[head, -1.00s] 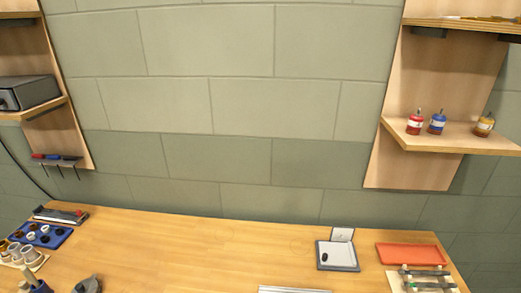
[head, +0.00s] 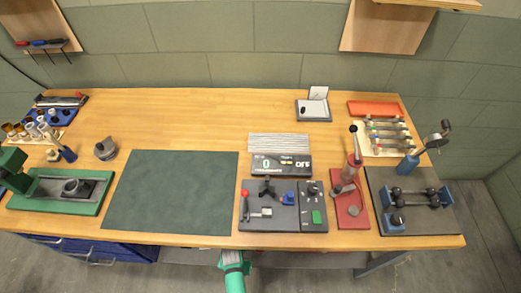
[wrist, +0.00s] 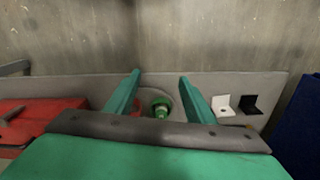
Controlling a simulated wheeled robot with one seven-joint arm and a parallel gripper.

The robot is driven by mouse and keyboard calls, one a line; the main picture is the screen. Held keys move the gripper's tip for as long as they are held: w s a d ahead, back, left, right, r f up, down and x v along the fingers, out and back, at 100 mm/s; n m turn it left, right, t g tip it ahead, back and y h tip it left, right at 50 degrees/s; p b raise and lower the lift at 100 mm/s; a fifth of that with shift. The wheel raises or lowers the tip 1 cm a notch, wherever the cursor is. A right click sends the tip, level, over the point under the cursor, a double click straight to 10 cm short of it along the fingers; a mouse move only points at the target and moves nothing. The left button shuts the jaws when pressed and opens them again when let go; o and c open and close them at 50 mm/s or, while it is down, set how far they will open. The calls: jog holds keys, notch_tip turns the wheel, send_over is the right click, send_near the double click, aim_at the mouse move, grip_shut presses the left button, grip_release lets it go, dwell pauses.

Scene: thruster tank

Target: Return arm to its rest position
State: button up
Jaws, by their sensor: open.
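My gripper (wrist: 160,82) shows in the wrist view with its two green fingers spread apart. Nothing is held between them. A small green round object (wrist: 161,106) shows beyond, in the gap between the fingers, apart from them as far as I can tell. In the head view, a green and white part of my arm (head: 233,272) is at the bottom, just below the front edge of the workbench (head: 180,110). The gripper's fingers cannot be made out in the head view.
The bench holds a green mat (head: 172,192), a dark fixture plate (head: 283,222), a red stand (head: 347,212) and a grey vise plate (head: 418,222). Blue drawers (head: 95,250) are below left. The wrist view shows a red object (wrist: 40,122) and small white (wrist: 223,105) and black (wrist: 249,106) brackets.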

jog(key=s+a+r+t+y, duration=0.1)
jog(key=s+r+t, duration=0.3)
jog(key=s+r, duration=0.1)
jog(key=s+d+r+t, duration=0.2)
jog(key=d+r+t, duration=0.1)
jog(key=r, duration=1)
jog(key=s+d+r+n+t, duration=0.1)
jog(key=s+d+r+t, duration=0.2)
jog(key=r, duration=1.1)
jog(key=s+d+r+n+t+h, duration=0.1)
jog(key=s+d+r+t, duration=0.2)
jog(key=r, duration=1)
jog(key=shift+d+r+t, duration=0.3)
jog(key=shift+d+t, duration=0.75)
jog(key=shift+t, duration=0.15)
jog(key=shift+s, duration=0.1)
jog(key=c, duration=0.5)
jog(key=shift+o, duration=0.2)
